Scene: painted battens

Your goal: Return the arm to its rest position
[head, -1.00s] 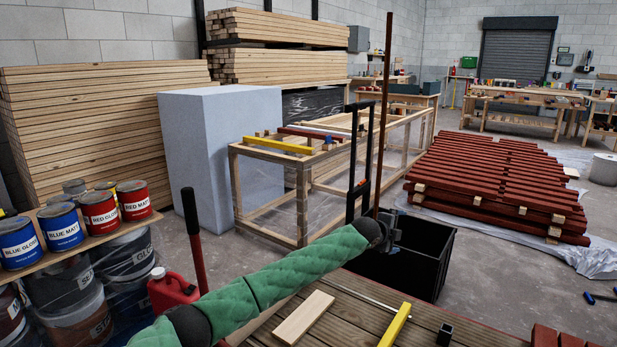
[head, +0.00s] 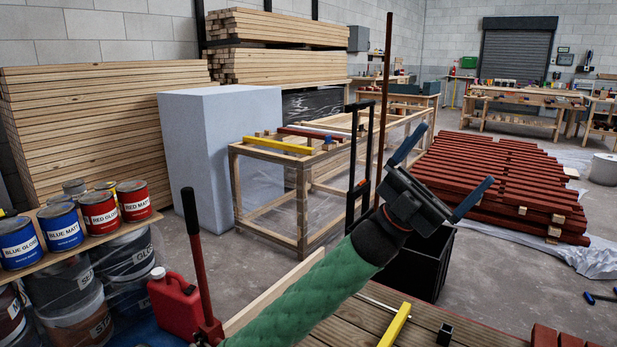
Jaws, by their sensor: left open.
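My left arm, in a green quilted sleeve, comes in from the bottom of the head view. My left gripper (head: 441,173) is at its end, raised and tilted to the right. Its two blue-grey fingers are spread wide with nothing between them. It shows in front of the black bin and the red batten stack, clear of the wooden bench top. My right gripper is out of view.
A wooden bench top (head: 470,335) lies below with a yellow batten (head: 395,326) and a small black block (head: 444,333). A black bin (head: 425,268) stands behind it. Paint cans (head: 100,214) and a red jerrycan (head: 175,303) are at left. Stacked red battens (head: 500,185) lie at right.

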